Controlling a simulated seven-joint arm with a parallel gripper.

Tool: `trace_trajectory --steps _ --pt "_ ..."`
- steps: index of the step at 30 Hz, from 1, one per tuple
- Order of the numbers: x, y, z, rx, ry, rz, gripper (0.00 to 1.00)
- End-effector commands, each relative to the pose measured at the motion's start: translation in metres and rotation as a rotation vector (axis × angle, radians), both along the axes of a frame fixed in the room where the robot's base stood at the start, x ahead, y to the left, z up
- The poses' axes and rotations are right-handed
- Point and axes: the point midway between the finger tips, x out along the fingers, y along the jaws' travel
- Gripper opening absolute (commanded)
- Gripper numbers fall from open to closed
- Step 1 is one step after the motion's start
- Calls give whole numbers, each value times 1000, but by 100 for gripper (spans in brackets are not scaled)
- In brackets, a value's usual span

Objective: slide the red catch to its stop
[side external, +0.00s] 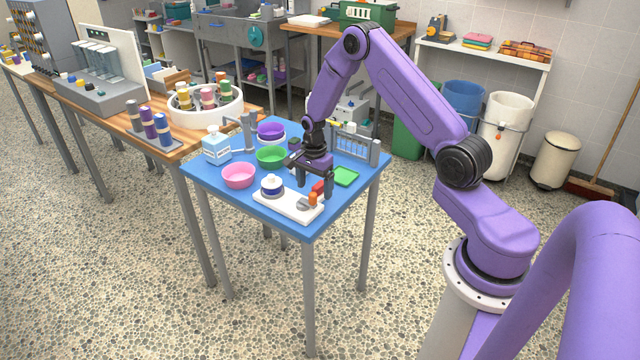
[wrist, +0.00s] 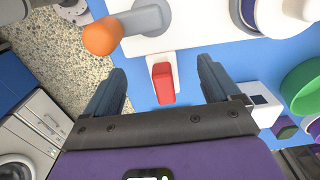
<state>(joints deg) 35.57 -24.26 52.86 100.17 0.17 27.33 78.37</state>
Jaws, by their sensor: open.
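The red catch (wrist: 163,83) is a small red block in a white slide on a white board (wrist: 185,38). In the wrist view it stands between the two open fingers of my gripper (wrist: 165,88), with a gap on each side. In the side external view, the red catch (side external: 318,187) shows at the right end of the board (side external: 278,204), beside my gripper (side external: 313,180), which points down over it. An orange-knobbed grey lever (wrist: 103,36) is on the same board. I cannot tell from these frames how far the catch is from its stop.
A blue and white round knob (side external: 272,186) is on the board. Pink (side external: 238,176), green (side external: 271,157) and purple (side external: 271,130) bowls stand on the blue table (side external: 215,187).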

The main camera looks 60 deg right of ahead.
Motion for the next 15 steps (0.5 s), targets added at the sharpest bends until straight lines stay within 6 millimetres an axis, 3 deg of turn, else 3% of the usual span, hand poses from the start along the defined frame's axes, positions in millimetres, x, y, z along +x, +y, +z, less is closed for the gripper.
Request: trace_trajectory --steps 15 --pt "1 -3 37 -2 -6 -3 89"
